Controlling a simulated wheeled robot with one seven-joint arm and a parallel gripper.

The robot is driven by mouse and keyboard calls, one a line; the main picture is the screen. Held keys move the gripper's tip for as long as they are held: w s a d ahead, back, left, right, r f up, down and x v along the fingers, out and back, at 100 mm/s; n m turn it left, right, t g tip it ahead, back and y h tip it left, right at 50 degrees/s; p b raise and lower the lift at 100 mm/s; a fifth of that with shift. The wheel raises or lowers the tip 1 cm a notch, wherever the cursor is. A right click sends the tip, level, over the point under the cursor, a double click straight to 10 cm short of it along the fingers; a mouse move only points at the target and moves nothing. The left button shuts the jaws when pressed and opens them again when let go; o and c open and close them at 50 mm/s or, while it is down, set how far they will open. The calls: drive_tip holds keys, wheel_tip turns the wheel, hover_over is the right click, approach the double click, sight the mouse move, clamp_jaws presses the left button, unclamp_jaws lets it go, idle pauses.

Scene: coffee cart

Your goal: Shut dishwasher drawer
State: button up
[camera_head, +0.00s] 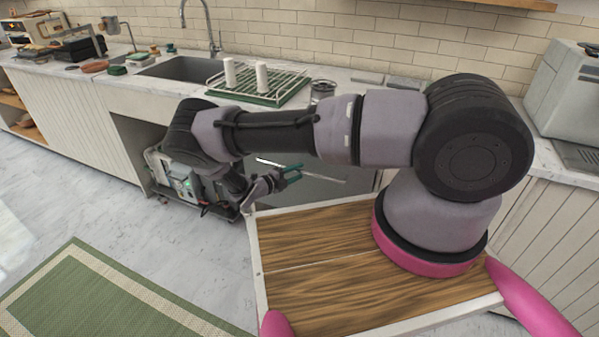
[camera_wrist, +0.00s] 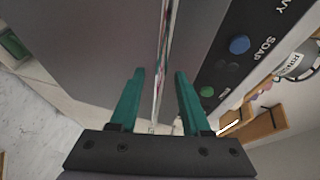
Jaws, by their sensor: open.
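The grey dishwasher front (camera_head: 325,191) is under the counter in the head view, partly hidden by my arm and wooden-topped base. A pale metal bar (camera_head: 318,174) runs across it. My gripper (camera_head: 291,174) is open in front of this area, with teal fingers. In the wrist view, the open fingers (camera_wrist: 157,88) point at a narrow pale strip or gap between two grey panels. A grey panel (camera_wrist: 75,45) fills the left. A black control strip (camera_wrist: 232,72) with blue and green buttons and a SOAP label is on the right. I cannot tell how far the drawer is out.
A boxy machine (camera_head: 180,180) with a green light sits in the open bay left of my gripper. A green rack (camera_head: 262,92) with white cups stands on the counter beside the sink (camera_head: 190,69). A green rug (camera_head: 85,300) lies on the otherwise clear floor at left.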

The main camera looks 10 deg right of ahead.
drive_tip(key=shift+x, duration=0.9)
clamp_jaws()
idle(0.8)
